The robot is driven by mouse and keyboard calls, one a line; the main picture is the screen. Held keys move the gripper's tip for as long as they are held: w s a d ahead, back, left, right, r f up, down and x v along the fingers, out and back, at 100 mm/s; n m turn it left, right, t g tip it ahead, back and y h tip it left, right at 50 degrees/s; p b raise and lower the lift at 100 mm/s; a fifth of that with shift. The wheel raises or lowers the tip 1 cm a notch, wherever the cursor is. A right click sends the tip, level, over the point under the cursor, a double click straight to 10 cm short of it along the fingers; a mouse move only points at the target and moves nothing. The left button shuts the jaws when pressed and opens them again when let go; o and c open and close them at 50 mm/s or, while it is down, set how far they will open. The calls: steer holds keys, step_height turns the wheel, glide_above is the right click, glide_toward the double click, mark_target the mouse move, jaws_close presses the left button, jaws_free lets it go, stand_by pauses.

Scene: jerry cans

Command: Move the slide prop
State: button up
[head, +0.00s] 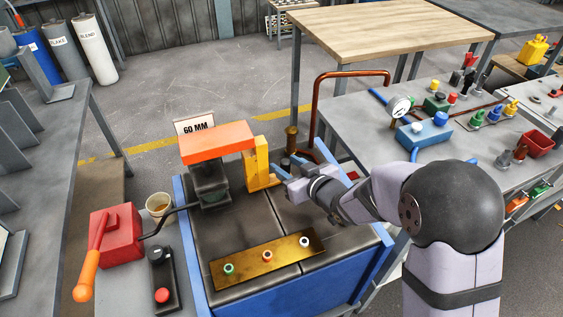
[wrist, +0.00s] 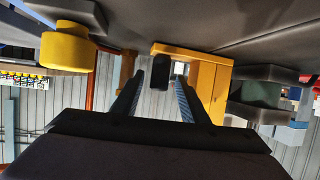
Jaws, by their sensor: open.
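The task's slide prop appears to be the yellow upright block (head: 262,165) at the right end of the orange slab (head: 217,142), above the dark bench top. In the wrist view the yellow block (wrist: 208,82) stands beyond and to the right of my fingers. My gripper (head: 281,166) is just right of the block, pointing at it, with its fingers apart. In the wrist view my gripper (wrist: 160,80) is open, and a dark rounded piece (wrist: 161,71) shows between the fingertips. I cannot tell whether either finger touches the block.
A dark block (head: 211,184) stands under the slab. A red box (head: 117,235) with an orange-handled lever is at left, beside a cup (head: 159,206). A brass plate (head: 268,258) with coloured plugs lies in front. A copper pipe (head: 316,110) rises behind my gripper.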

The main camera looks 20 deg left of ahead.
steer(key=shift+v, duration=1.1)
steer(key=r+p, duration=0.1)
steer(key=w+r+y+p, duration=0.1)
steer(key=shift+w+d+r, duration=0.15)
steer(key=shift+d+r, duration=0.1)
steer(key=shift+r, duration=0.1)
steer(key=shift+d+r+n+g+p, duration=0.1)
steer(key=shift+d+n+g+p, duration=0.25)
steer(key=shift+g+p, duration=0.25)
steer(key=d+n+g+p, duration=0.1)
steer(key=d+f+n+g+p, duration=0.1)
steer(key=shift+s+d+f+y+p, duration=0.1)
steer(key=shift+s+y+p, duration=0.2)
steer(key=shift+s+y, duration=0.1)
steer(key=shift+s+d+f+n+g, duration=0.25)
steer(key=shift+d+f+n+g, duration=0.1)
steer(key=shift+n, duration=0.1)
steer(key=shift+p+x, duration=0.3)
steer(key=shift+x, duration=3.45)
